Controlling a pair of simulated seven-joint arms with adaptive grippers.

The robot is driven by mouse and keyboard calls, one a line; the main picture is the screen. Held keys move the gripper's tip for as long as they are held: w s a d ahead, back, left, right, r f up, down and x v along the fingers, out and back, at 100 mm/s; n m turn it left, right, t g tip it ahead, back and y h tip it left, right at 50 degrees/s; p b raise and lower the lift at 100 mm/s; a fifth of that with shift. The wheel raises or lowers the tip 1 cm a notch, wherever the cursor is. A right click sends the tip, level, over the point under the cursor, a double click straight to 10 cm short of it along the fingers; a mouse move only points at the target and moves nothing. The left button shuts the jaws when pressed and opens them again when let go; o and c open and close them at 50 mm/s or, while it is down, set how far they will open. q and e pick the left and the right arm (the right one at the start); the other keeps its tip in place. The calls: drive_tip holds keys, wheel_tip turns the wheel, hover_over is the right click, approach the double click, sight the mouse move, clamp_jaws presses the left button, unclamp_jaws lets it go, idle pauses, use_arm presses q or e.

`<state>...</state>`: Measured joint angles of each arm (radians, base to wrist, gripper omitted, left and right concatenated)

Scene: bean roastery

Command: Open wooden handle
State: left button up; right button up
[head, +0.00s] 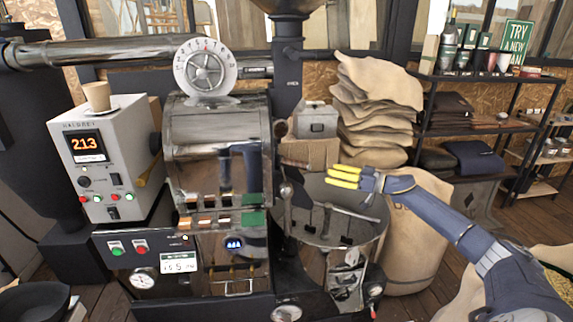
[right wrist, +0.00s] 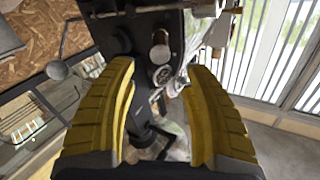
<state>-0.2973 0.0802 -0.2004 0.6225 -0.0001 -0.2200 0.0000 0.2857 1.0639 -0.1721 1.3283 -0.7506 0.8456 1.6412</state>
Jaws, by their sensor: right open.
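My left gripper is not in view.
A grey control box (head: 110,158) reading 213 stands left of the roaster, with a cup (head: 96,96) on top. Stacked sacks (head: 372,110) and a cardboard box (head: 312,153) stand behind the tray. A full sack (head: 418,235) stands beside it, below my right arm.

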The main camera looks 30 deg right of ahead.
sight(289, 163)
drive_tip(key=x, duration=1.6)
drive_tip(key=shift+w+a, duration=0.3)
clamp_jaws()
